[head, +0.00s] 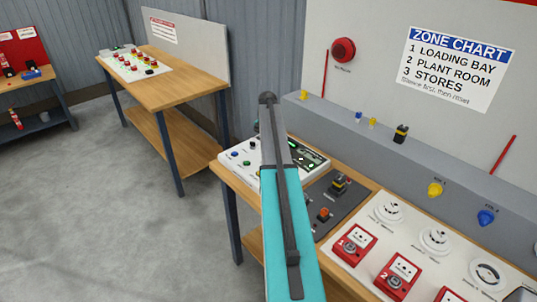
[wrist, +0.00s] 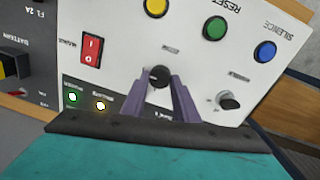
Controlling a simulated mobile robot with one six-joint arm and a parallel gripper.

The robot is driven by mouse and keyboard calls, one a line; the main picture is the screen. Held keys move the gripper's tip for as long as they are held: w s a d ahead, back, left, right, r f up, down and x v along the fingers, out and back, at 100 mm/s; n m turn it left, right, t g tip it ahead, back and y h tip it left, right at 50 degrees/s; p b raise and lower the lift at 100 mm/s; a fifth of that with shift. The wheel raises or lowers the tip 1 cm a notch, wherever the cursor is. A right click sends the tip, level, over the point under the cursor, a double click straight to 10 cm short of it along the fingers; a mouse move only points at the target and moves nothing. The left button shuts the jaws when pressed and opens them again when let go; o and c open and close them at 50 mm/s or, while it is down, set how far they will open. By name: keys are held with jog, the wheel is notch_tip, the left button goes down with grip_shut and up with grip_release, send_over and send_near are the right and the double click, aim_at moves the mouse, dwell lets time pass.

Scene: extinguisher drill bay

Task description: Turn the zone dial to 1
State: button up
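A white control panel (wrist: 206,68) fills the middle of the wrist view, seen upside down. A small round black dial (wrist: 158,76) sits on it, with small print too blurred to read, so I cannot tell for sure that it is the zone dial. My gripper (wrist: 161,84) has its two purple fingers at either side of this dial. Whether they touch or squeeze it does not show. A second dark knob (wrist: 229,101) stands to the right. In the head view the panel (head: 246,160) is partly hidden by my arm, and my gripper is hidden too.
Blue (wrist: 265,51), green (wrist: 215,27) and yellow (wrist: 155,6) buttons and a red rocker switch (wrist: 92,50) surround the dial. A dark grey panel (head: 336,204) adjoins it. The zone chart (head: 460,66) lists 1 as Loading Bay. Open floor (head: 90,210) lies left.

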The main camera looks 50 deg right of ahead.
jog(key=shift+a, duration=0.25)
jog(key=shift+d, duration=0.15)
jog(key=shift+n, duration=0.3)
jog(key=n+b, duration=0.2)
jog(key=n, duration=0.2)
jog(key=shift+w+d+b, duration=0.1)
jog(key=shift+b, duration=0.2)
jog(key=n+b, duration=0.1)
jog(key=n, duration=0.3)
jog(key=shift+r+h+b, duration=0.1)
jog(key=shift+h+b, duration=0.2)
jog(key=n+b, duration=0.1)
jog(key=n, duration=0.3)
jog(key=shift+n, duration=0.4)
jog(key=n, duration=0.3)
jog(key=n+b, duration=0.1)
jog(key=shift+w+a+r+n+t, duration=0.1)
jog(key=shift+a+n+t, duration=0.2)
jog(key=shift+t, duration=0.1)
